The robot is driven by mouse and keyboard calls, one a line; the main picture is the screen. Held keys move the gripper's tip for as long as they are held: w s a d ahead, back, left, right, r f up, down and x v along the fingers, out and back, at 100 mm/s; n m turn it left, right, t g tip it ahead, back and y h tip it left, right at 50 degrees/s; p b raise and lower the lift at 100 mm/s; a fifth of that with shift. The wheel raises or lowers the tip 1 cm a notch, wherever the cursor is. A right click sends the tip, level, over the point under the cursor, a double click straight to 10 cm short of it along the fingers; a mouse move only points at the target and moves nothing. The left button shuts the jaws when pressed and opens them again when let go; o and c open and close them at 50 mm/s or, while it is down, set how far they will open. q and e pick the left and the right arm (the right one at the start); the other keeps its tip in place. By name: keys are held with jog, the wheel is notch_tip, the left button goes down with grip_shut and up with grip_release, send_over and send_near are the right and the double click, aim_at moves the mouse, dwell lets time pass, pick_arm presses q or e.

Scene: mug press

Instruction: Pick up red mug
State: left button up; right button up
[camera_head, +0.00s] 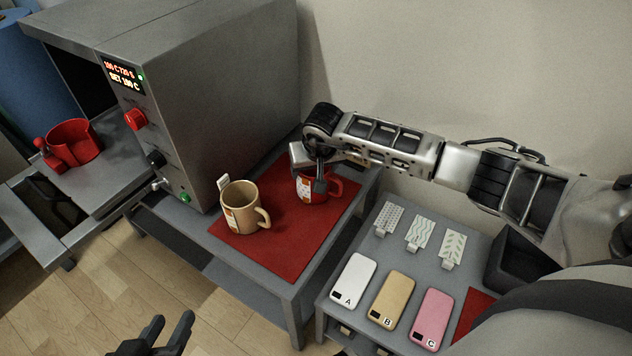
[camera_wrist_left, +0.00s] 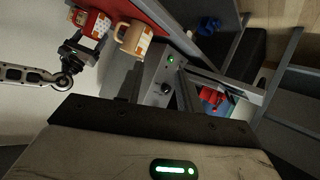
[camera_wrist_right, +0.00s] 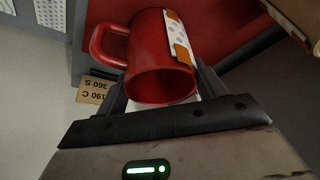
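The red mug (camera_head: 312,190) stands on the red mat (camera_head: 287,252) beside the beige mug (camera_head: 246,210), with its handle to the right. In the right wrist view the red mug (camera_wrist_right: 160,60) lies between my right gripper's fingers, its handle to the left and a patterned strip on its side. My right gripper (camera_head: 319,180) is at the mug with a finger on either side; the fingers look spread, and whether they touch it is hard to see. My left gripper (camera_head: 169,328) is open and empty, low at the front.
A grey oven-like machine (camera_head: 215,90) with a lit display stands left of the mat. A red rounded holder (camera_head: 72,144) sits on its left tray. The right table carries three phone cases (camera_head: 393,299), three patterned cards (camera_head: 420,230) and a dark bin (camera_head: 520,258).

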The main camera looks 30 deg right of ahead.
jog(key=c, duration=0.5)
jog(key=shift+r, duration=0.1)
